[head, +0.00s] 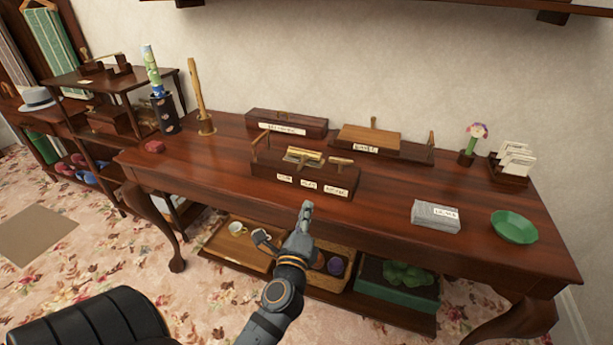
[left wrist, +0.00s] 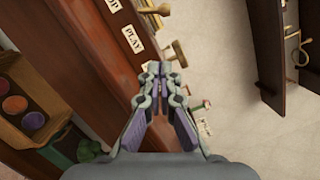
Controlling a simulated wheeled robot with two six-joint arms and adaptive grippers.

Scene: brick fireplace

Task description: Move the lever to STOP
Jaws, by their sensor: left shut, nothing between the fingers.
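A dark wooden box (head: 262,181) with a brass cylinder (head: 304,155) on top stands near the table's front edge. Its front carries several white labels; PLAY (left wrist: 131,38) and a cut-off label ending in OP (left wrist: 113,5) show in the left wrist view. A short T-shaped handle (head: 341,161) is at the box's right end, and a similar knob (left wrist: 175,53) shows in the left wrist view. A thin wooden post rises at its left end. I cannot tell which is the lever. My left gripper (head: 306,205) is shut and empty, in front of the box, apart from it.
The table (head: 390,193) also holds a grey block (head: 428,216), a green bowl (head: 514,227), a card rack (head: 511,164) and two longer wooden boxes behind. A lower shelf holds a tray (head: 225,248) with cups and a basket. Bare tabletop lies right of the labelled box.

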